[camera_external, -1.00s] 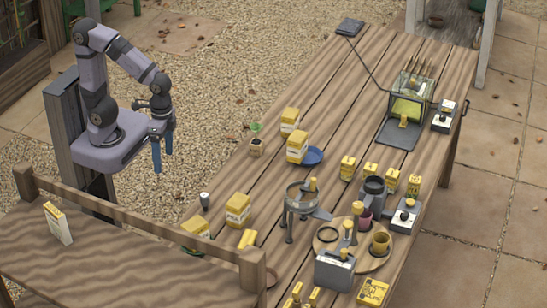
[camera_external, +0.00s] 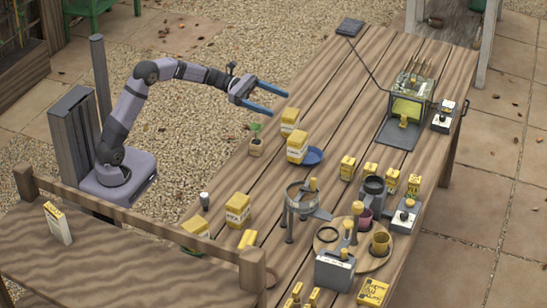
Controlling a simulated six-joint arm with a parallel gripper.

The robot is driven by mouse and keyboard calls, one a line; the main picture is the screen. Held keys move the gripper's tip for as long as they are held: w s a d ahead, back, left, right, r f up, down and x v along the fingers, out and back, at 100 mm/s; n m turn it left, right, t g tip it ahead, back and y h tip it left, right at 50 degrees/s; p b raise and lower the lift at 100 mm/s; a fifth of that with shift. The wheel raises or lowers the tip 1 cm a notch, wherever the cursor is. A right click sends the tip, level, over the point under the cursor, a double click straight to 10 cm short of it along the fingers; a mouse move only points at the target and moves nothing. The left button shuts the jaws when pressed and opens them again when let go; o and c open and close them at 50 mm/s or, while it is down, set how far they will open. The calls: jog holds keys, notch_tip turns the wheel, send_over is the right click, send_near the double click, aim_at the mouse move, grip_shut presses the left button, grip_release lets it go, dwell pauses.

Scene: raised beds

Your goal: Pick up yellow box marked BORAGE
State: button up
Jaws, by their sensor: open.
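Several yellow boxes stand on the long wooden table, and I cannot read which one is marked BORAGE. Two taller yellow-and-white boxes stand close together near the table's left edge, a rear one (camera_external: 290,122) and a front one (camera_external: 297,148). Another large yellow box (camera_external: 238,210) stands nearer the front. Smaller yellow boxes stand in a loose row at the right, such as one box (camera_external: 347,168). My gripper (camera_external: 284,105) is open and empty, its blue fingers pointing right. In the picture it shows just above the rear tall box; its height above the table is unclear.
A blue dish (camera_external: 313,156) sits beside the front tall box, and a small pot (camera_external: 256,147) is to its left. A round wooden board (camera_external: 376,258) with cups stands at the front right. The table's far middle is largely clear.

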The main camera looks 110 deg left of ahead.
jog(key=s+a+n+t+y+b, duration=0.1)
jog(key=s+a+n+t+y, duration=0.15)
jog(key=s+a+n, duration=0.4)
jog(key=m, duration=0.3)
send_near(290, 112)
jog(key=w, duration=0.2)
jog(key=g, duration=0.1)
jog(key=shift+w+f, duration=0.25)
jog(key=shift+w, duration=0.15)
jog(key=shift+w+a+r+p, duration=0.1)
jog(key=shift+w+p, duration=0.15)
jog(key=shift+w, duration=0.95)
jog(key=shift+w+a+p, duration=0.15)
jog(key=shift+w+p, duration=0.1)
jog(key=shift+w, duration=1)
jog(key=shift+w+a+r+p, duration=0.1)
jog(key=shift+w+p, duration=0.15)
jog(key=shift+w, duration=0.95)
jog(key=c, duration=1.2)
